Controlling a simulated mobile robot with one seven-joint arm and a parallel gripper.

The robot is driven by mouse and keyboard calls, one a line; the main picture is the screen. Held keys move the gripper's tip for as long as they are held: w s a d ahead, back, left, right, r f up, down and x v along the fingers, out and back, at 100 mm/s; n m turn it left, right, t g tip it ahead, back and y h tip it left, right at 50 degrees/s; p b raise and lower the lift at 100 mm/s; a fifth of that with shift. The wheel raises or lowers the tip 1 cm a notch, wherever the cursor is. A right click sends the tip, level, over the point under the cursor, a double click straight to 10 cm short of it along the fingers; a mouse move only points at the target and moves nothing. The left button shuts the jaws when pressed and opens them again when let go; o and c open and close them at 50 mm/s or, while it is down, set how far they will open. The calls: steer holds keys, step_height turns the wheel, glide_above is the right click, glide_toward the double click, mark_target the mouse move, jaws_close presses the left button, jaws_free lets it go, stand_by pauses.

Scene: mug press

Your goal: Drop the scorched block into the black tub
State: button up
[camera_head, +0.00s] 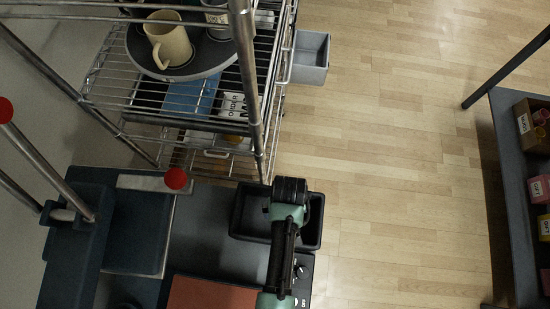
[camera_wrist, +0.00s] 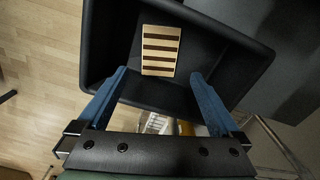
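The scorched block (camera_wrist: 161,51), tan with dark brown stripes, lies inside the black tub (camera_wrist: 262,62) in the wrist view, near the tub's far wall. My gripper (camera_wrist: 158,74) is open, its two blue fingers spread wide over the tub. The fingers are apart from the block, and nothing is held between them. In the head view the black tub (camera_head: 237,213) sits on the dark counter, and my wrist covers its middle. The block and the fingertips are hidden there.
A wire rack holds a round dark tray (camera_head: 143,63) with a beige mug (camera_head: 168,42). A grey bin (camera_head: 312,58) hangs at its side. A press with red-tipped handles (camera_head: 176,178) stands left of the tub. A shelf of bins (camera_head: 510,180) is at right; the floor between is clear.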

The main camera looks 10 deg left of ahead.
steer(key=shift+r, duration=0.1)
step_height(320, 180, up, 13)
stand_by(0.4)
stand_by(0.3)
steer(key=w+r+m+t, duration=0.1)
steer(key=w+r+t, duration=0.7)
steer(key=w+r, duration=0.85)
steer(key=w+r+t, duration=0.3)
steer(key=r+t, duration=0.1)
steer(key=r, duration=0.5)
steer(key=w+r+t, duration=0.3)
steer(key=r, duration=0.6)
step_height(320, 180, up, 19)
steer(key=s+m+t, duration=0.1)
steer(key=s+t, duration=0.2)
steer(key=t, duration=0.3)
steer(key=s+r+t, duration=0.3)
steer(key=s+r, duration=0.2)
steer(key=r, duration=0.2)
steer(key=s+r+m+t, duration=0.1)
steer(key=s+r+t, duration=0.2)
steer(key=r, duration=0.4)
steer(key=shift+s, duration=0.9)
